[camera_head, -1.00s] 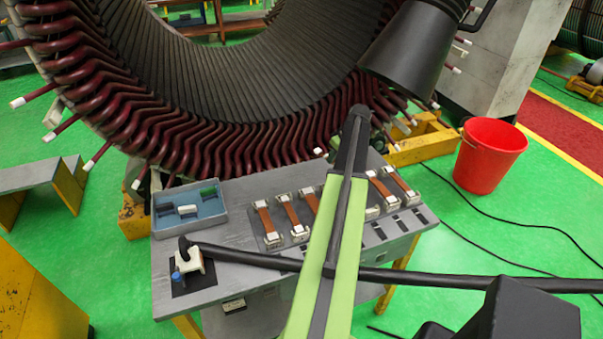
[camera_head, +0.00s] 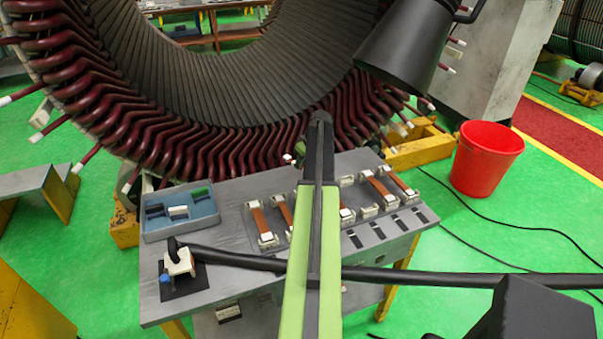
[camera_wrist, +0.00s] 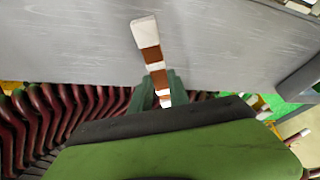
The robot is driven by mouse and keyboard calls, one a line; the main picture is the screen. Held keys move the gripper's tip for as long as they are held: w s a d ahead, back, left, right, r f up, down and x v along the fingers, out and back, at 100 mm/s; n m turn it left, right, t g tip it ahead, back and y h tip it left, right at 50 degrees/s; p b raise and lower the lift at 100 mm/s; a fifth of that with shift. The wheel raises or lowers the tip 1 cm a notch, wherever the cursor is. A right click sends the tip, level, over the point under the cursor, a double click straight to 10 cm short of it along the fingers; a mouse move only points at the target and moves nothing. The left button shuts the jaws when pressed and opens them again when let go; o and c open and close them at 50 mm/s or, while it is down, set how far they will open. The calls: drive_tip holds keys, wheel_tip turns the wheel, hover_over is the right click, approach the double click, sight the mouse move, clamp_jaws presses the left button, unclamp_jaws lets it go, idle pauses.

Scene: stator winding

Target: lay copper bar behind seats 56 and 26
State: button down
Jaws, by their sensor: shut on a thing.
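A copper bar (camera_wrist: 151,55) with white ends and a white band shows in the wrist view, pointing up and slightly left. My gripper (camera_wrist: 156,92) has its green fingers on either side of the bar and is shut on it. The bar's lower part is between the fingers and partly hidden by my wrist. In the head view my arm hides most of the gripper. The stator (camera_head: 175,140), with a ring of dark red coil ends, stands behind the table, close beyond my arm's end. Seat numbers 56 and 26 cannot be read.
A grey table (camera_head: 235,262) holds several copper bars with white ends on its right half. A blue tray (camera_head: 180,222) with small blocks and a white fixture (camera_head: 180,263) are at its left. A black cone-shaped part (camera_head: 405,45) hangs at upper right. A red bucket (camera_head: 487,157) stands on the floor.

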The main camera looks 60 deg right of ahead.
sight(302, 168)
wheel_tip(302, 168, down, 4)
drive_tip(key=b, duration=0.3)
drive_tip(key=shift+f+b, duration=0.1)
drive_tip(key=shift+b, duration=0.2)
drive_tip(key=shift+r, duration=0.25)
drive_tip(key=shift+f, duration=0.25)
drive_tip(key=c, duration=1.3)
unclamp_jaws()
drive_tip(key=shift+r, duration=0.1)
drive_tip(key=shift+o, duration=0.2)
drive_tip(key=p+v, duration=1.1)
drive_tip(key=v, duration=0.1)
drive_tip(key=shift+w, duration=0.15)
drive_tip(key=shift+s+r+p, duration=0.15)
drive_tip(key=shift+s+p, duration=0.05)
drive_tip(key=shift+p, duration=0.1)
